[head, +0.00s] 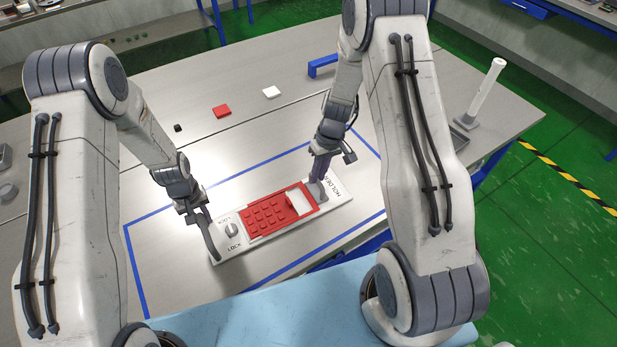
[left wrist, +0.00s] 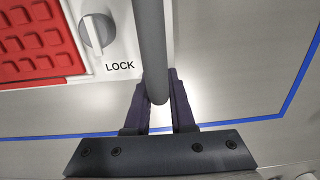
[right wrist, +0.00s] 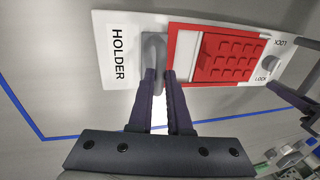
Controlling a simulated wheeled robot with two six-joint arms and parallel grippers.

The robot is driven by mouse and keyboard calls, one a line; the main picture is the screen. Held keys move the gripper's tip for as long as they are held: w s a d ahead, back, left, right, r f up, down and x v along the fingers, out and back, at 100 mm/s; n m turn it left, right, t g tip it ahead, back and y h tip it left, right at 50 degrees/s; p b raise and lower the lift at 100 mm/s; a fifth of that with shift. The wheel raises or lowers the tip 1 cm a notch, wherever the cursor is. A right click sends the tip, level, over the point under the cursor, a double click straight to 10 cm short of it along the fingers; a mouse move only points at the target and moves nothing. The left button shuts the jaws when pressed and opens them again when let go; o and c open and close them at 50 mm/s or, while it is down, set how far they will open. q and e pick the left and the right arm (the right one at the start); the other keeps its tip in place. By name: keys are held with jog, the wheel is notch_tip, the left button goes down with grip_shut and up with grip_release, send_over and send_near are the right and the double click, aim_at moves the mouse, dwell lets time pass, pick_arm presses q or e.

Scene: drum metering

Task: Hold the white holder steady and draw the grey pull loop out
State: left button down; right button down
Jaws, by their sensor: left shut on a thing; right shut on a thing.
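The white holder (head: 337,200) is a long flat plate marked HOLDER at its right end and LOCK at its left end. A red part (head: 268,212) with several raised squares lies in it, with a white gap at its right end. My left gripper (left wrist: 157,98) is shut on a grey bar, apparently the pull loop (left wrist: 150,40), across the LOCK end. My right gripper (right wrist: 158,78) is shut on a grey handle (right wrist: 153,48) beside the HOLDER label. A grey knob (left wrist: 97,30) sits near the LOCK label. The fingers hide parts of both gripped pieces.
A blue line (head: 137,270) frames the work area. Behind it lie a red block (head: 222,111), a white block (head: 271,92) and a small black block (head: 178,128). A blue bracket (head: 322,66) stands at the back, a white post (head: 487,90) at the right. The tabletop around the holder is clear.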

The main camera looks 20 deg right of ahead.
pick_arm(q)
jog(key=shift+a, duration=0.1)
pick_arm(e)
jog(key=d, duration=0.2)
jog(key=w+d, duration=0.1)
jog(key=d, duration=0.1)
jog(key=shift+d, duration=0.1)
jog(key=c, duration=0.8)
grip_release()
jog(key=shift+c, duration=0.2)
jog(key=shift+s, duration=0.1)
notch_tip(320, 180, up, 12)
jog(key=d, duration=0.2)
jog(key=shift+w, duration=0.25)
jog(key=shift+f, duration=0.1)
pick_arm(q)
jog(key=c, duration=0.7)
grip_release()
